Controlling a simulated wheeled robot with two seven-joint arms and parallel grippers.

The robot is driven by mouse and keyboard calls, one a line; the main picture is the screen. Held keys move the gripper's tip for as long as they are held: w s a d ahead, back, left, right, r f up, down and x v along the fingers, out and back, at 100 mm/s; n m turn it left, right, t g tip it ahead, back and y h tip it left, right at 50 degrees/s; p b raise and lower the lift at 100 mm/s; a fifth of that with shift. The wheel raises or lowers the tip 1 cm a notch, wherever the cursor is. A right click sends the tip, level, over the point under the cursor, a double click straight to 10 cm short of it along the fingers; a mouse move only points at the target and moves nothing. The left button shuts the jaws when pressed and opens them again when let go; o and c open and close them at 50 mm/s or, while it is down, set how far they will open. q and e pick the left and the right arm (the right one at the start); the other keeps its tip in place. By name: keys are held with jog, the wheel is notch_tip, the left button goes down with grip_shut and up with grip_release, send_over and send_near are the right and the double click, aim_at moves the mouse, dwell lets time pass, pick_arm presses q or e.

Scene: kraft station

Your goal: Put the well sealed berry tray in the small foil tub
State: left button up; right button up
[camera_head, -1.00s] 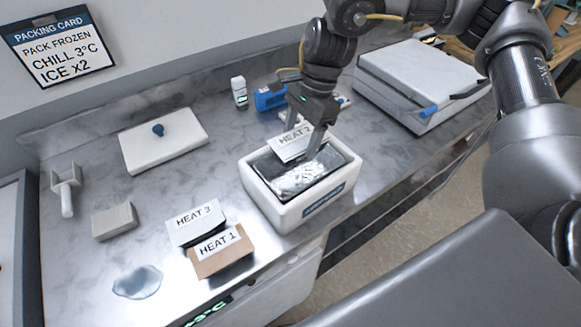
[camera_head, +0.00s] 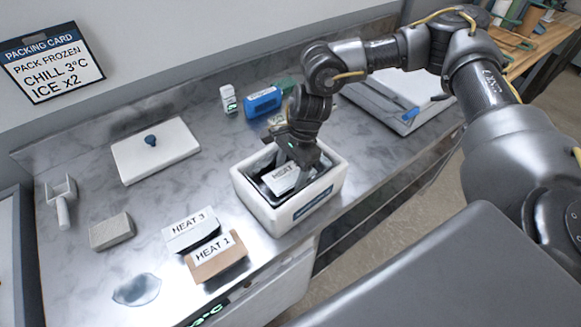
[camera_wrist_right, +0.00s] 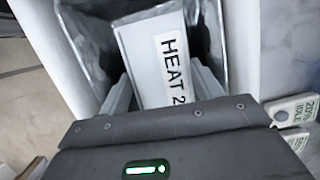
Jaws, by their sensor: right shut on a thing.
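A white tray labelled HEAT 2 (camera_head: 284,178) is inside the foil-lined white tub (camera_head: 318,204). My right gripper (camera_head: 296,170) reaches down into the tub and is shut on this tray. In the right wrist view the HEAT 2 tray (camera_wrist_right: 160,55) lies between my fingers (camera_wrist_right: 160,88), with the dark foil liner (camera_wrist_right: 88,30) around it. My left gripper does not show.
A white lid with a blue knob (camera_head: 155,152) lies at the back left. A grey block (camera_head: 111,231), a scoop-like tool (camera_head: 62,202) and a puddle (camera_head: 136,290) are on the left. A white bottle (camera_head: 229,99) and blue device (camera_head: 262,101) stand behind the tub.

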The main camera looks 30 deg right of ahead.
jog(key=shift+f+b, duration=0.15)
jog(key=shift+b, duration=0.15)
jog(key=o, duration=0.9)
jog(key=shift+r, duration=0.25)
jog(key=b+v, duration=0.2)
jog(key=v, duration=1)
jog(key=shift+s+a, duration=0.1)
jog(key=shift+s, duration=0.05)
